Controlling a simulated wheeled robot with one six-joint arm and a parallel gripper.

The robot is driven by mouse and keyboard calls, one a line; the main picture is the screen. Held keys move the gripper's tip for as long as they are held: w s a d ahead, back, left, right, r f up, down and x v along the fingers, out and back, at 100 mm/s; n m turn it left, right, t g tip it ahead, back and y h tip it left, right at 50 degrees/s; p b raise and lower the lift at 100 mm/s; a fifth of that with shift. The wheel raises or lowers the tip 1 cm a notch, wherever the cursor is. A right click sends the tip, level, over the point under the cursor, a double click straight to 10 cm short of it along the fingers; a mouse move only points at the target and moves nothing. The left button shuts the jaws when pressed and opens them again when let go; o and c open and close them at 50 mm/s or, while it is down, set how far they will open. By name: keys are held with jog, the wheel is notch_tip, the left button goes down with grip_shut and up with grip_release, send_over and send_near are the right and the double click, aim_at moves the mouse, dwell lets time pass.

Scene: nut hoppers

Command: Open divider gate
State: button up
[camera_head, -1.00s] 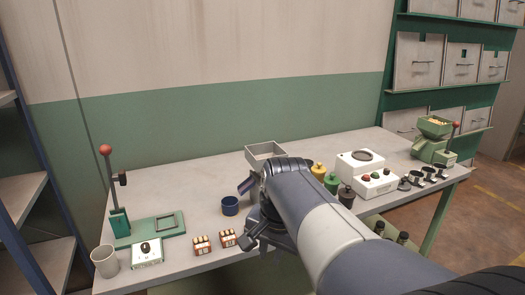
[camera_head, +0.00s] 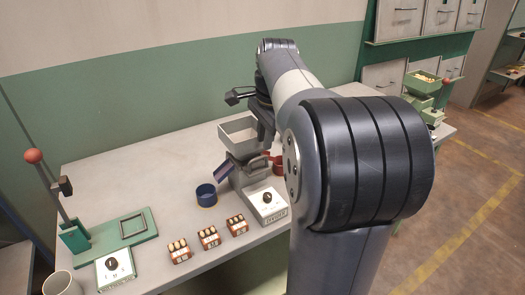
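A hopper machine with an open grey bin (camera_head: 238,134) on top stands on the table near the middle of the view. A slanted blue-grey chute (camera_head: 224,172) is on its left side, and a white box with a black dial (camera_head: 267,205) is at its front. My gripper (camera_head: 236,96) is above and just behind the bin, seemingly apart from it. It is small and dark, so I cannot tell whether its fingers are open. I cannot pick out a divider gate. My arm hides the area right of the machine; a red-orange part (camera_head: 278,162) shows there.
A blue cup (camera_head: 206,195) stands left of the machine. Several small nut boxes (camera_head: 209,237) line the front edge. A red-knobbed lever press (camera_head: 74,236) and a pale cup (camera_head: 62,284) are at left. A green hopper (camera_head: 422,83) is at far right. The back left tabletop is clear.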

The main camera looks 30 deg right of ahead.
send_over(263, 170)
notch_tip(263, 170, down, 5)
jog(key=shift+r+b, duration=0.1)
jog(key=shift+b, duration=0.2)
grip_shut()
